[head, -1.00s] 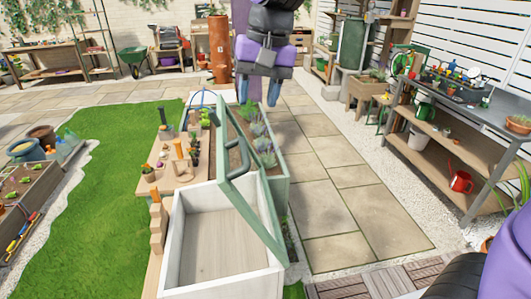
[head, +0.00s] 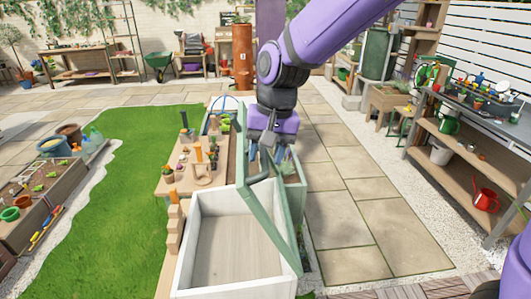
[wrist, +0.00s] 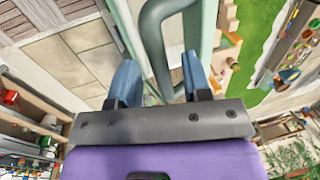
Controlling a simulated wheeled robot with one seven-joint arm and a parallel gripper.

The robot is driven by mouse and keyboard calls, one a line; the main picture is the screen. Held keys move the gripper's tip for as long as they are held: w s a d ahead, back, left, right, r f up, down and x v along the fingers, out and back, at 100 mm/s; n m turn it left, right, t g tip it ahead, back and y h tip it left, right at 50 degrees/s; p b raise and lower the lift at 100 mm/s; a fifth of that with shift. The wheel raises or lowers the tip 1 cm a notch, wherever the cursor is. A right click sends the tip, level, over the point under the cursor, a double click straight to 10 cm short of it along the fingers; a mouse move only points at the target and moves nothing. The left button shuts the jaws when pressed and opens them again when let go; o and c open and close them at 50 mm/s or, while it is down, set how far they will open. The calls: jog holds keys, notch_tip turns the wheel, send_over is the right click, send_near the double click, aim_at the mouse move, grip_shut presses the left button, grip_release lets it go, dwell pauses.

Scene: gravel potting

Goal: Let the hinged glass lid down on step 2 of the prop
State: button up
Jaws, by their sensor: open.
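The glass lid (head: 285,243) has a pale green frame and stands raised and tilted over the white wooden box (head: 188,250). Its dark grey-green handle (head: 258,181) is partly hidden by my gripper in the head view. My gripper (head: 265,150) is open at the raised lid. In the wrist view, the handle (wrist: 152,28) runs between the two blue fingers of my gripper (wrist: 159,62), with gaps showing on both sides. The stepped wooden prop (head: 174,226) stands upright by the left side of the box, apart from the lid.
A wooden table (head: 178,178) with small pots and tools stands left of the lid. A planter (head: 292,172) with purple-flowered plants is behind it. Paving (head: 340,215) on the right is open. A metal-topped bench (head: 490,115) stands far right.

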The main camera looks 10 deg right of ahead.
jog(key=shift+f, duration=0.2)
grip_shut()
jog(key=a+f+h, duration=0.3)
jog(key=a+f, duration=0.2)
jog(key=a, duration=0.4)
jog(key=a+f+h, duration=0.3)
jog(key=a+f, duration=0.2)
jog(key=a, duration=0.4)
jog(key=a+f+h, duration=0.2)
jog(key=a+f, duration=0.3)
jog(key=f, duration=0.4)
jog(key=w+a+f+h, duration=0.1)
jog(key=a+f+h, duration=0.2)
jog(key=f, duration=0.6)
jog(key=shift+a+h, duration=0.3)
jog(key=shift+a, duration=0.7)
jog(key=shift+f, duration=0.1)
